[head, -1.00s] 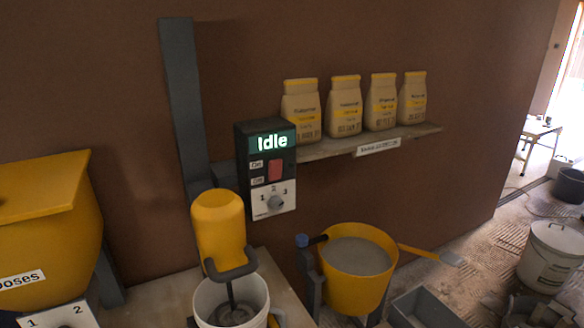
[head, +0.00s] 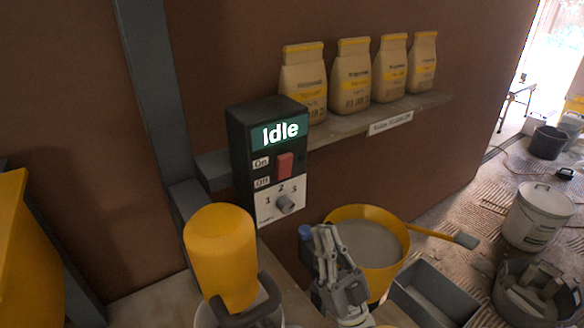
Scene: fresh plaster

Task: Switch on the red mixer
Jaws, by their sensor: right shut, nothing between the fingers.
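A dark control box (head: 240,160) on the wall bracket has a lit display (head: 280,132) reading "Idle". Below the display is a red rocker switch (head: 285,164) between the labels "On" (upper) and "Off" (lower). Under it is a grey dial (head: 285,204) marked 1, 2, 3. The mixer (head: 222,255) below the box looks yellow, not red, and hangs over a white bucket mostly hidden or cut off. My right gripper (head: 325,236) is shut and empty, pointing up, below and right of the box and apart from it. My left gripper is not in view.
A yellow tub (head: 343,214) of grey mix stands behind my right gripper. A shelf (head: 345,133) with several paper bags (head: 352,80) runs right of the box. A grey tray (head: 425,298) and white bucket (head: 540,215) are on the floor. The wall before the box is clear.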

